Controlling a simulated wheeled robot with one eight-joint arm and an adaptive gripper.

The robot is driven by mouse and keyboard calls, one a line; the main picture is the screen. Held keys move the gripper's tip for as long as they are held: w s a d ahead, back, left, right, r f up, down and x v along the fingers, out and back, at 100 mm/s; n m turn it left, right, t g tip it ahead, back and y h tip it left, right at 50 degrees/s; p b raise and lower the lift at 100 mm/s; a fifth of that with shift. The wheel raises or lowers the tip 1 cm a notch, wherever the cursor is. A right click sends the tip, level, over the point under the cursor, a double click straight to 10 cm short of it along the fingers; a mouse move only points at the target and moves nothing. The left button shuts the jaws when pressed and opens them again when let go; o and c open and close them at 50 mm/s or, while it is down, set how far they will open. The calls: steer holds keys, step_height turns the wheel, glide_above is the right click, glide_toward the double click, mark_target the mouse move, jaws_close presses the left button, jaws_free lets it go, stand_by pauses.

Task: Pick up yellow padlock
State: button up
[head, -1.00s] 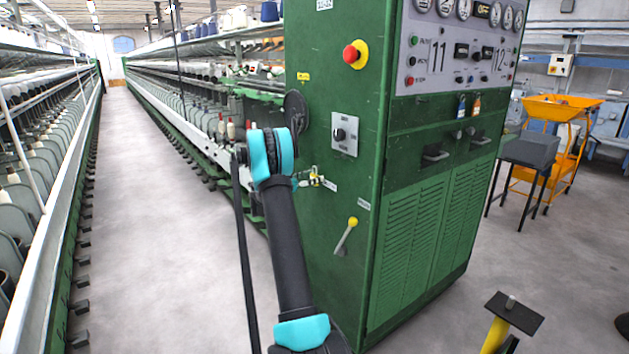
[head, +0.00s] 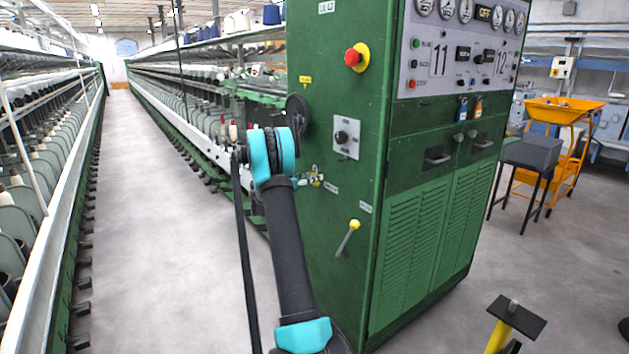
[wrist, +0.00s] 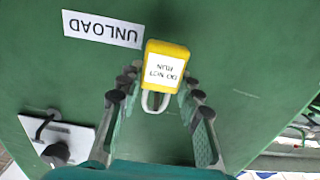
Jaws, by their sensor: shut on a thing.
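The yellow padlock (wrist: 166,58) shows in the wrist view against the green cabinet, with a white "DO NOT RUN" label and a pale shackle pointing toward my palm. My gripper (wrist: 160,82) has a finger on each side of it and is shut on it. Whether the padlock is clear of the cabinet cannot be told. In the head view a small yellow spot (head: 316,180) shows beside the cabinet's left face, near my arm's far end. My fingers are hard to make out there.
The green cabinet (head: 345,95) has a red knob (head: 354,57), a rotary switch (head: 345,137) and a yellow-tipped lever (head: 348,238). An "UNLOAD" label (wrist: 103,29) is near the padlock. The left aisle is clear.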

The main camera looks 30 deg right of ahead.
steer(key=s+a, duration=0.1)
steer(key=a, duration=1.6)
steer(key=shift+a, duration=0.15)
steer(key=shift+s, duration=0.1)
steer(key=shift+r, duration=0.15)
steer(key=shift+r, duration=0.6)
steer(key=a, duration=0.7)
steer(key=shift+s+a, duration=0.25)
steer(key=shift+s, duration=0.05)
stand_by(0.5)
